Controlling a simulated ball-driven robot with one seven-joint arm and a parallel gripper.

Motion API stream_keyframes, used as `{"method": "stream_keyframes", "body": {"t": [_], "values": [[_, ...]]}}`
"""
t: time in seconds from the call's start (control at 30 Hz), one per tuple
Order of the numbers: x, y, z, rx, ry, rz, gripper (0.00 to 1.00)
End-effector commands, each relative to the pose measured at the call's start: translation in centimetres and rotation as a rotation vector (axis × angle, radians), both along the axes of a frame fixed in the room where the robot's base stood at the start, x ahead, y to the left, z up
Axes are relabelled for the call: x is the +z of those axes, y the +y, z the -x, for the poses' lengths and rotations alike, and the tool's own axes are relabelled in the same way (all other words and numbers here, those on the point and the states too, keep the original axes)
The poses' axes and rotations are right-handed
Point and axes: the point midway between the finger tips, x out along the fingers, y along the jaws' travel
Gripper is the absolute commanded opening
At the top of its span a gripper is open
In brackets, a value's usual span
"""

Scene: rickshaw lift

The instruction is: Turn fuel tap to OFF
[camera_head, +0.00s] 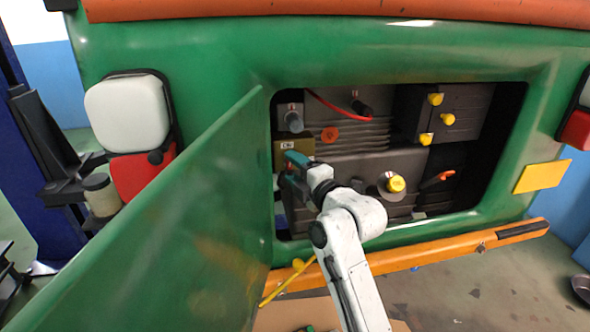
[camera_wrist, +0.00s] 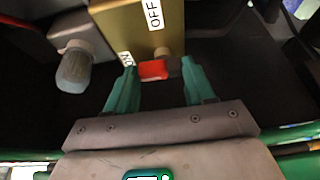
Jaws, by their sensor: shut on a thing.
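The fuel tap is a small red lever (camera_wrist: 154,70) on a gold block (camera_wrist: 140,30), seen in the wrist view. The block has a white OFF label at its top and an ON label at its lower left. The lever lies crosswise in the wrist view, its left end close to the ON label. My gripper (camera_wrist: 158,84) has its teal fingers on either side of the lever and is shut on it. In the head view, my gripper (camera_head: 296,166) is at the left of the engine bay by the gold block (camera_head: 280,146), mostly hiding the lever.
A grey knob (camera_wrist: 75,68) sits left of the block in the wrist view. The open green door (camera_head: 190,220) stands left of my arm. An orange bumper (camera_head: 430,255) runs below the bay.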

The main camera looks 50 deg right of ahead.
Motion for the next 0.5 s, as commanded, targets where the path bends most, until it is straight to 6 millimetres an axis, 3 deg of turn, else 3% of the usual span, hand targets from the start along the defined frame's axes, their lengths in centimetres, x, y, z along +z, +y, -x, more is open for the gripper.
{"method": "stream_keyframes", "body": {"t": [0.1, 0.5], "values": [[-0.08, -0.01, 0.01, 0.0, 0.002, 0.0, 0.23], [-0.56, -0.02, 0.03, 0.0, -0.048, -0.073, 0.23]]}}
